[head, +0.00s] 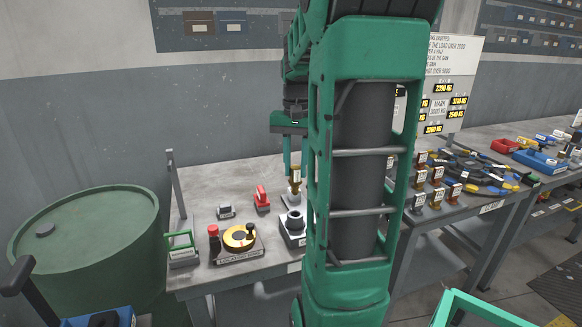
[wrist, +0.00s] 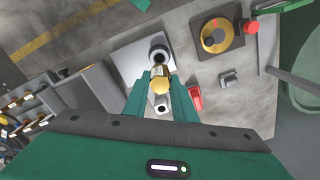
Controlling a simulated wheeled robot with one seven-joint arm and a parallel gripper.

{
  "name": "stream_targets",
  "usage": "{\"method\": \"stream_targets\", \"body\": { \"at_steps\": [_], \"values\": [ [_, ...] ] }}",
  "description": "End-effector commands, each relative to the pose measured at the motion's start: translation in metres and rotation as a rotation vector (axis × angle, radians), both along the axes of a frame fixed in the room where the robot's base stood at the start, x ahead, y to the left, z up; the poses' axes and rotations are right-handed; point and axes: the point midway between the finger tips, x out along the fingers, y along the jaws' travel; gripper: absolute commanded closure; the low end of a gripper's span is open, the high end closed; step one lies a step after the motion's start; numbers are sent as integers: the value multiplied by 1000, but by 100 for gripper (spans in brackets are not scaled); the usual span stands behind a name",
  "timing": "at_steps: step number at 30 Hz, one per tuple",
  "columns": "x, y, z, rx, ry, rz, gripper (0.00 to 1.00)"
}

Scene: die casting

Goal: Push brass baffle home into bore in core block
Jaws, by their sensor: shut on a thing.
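My gripper (head: 295,170) points down over the table and is shut on the brass baffle (head: 295,184). In the wrist view the baffle (wrist: 159,83) shows between the fingertips (wrist: 158,88), its lower end partly hidden. The grey core block (head: 293,231) stands near the table's front edge, partly behind my arm. In the wrist view the core block (wrist: 132,62) has a round raised collar with a dark bore (wrist: 159,54), just beyond the baffle. A small pale holed piece (wrist: 163,104) is on the near side of the baffle. I cannot tell whether the baffle touches anything below.
A red clamp-like part (head: 261,199) and a small grey part (head: 225,211) lie to the left. A yellow dial unit (head: 238,238) with a red button is at the front left. A green drum (head: 85,240) stands beside the table. Bare tabletop lies between these parts.

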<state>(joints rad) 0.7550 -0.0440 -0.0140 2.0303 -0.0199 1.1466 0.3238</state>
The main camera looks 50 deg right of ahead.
Motion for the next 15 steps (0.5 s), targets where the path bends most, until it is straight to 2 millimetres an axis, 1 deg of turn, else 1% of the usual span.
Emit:
{"method": "stream_targets", "body": {
  "at_steps": [6,15],
  "values": [
    [1,1,2,0,-1,1,100],
    [0,1,-21,1,0,0,100]
  ]
}}
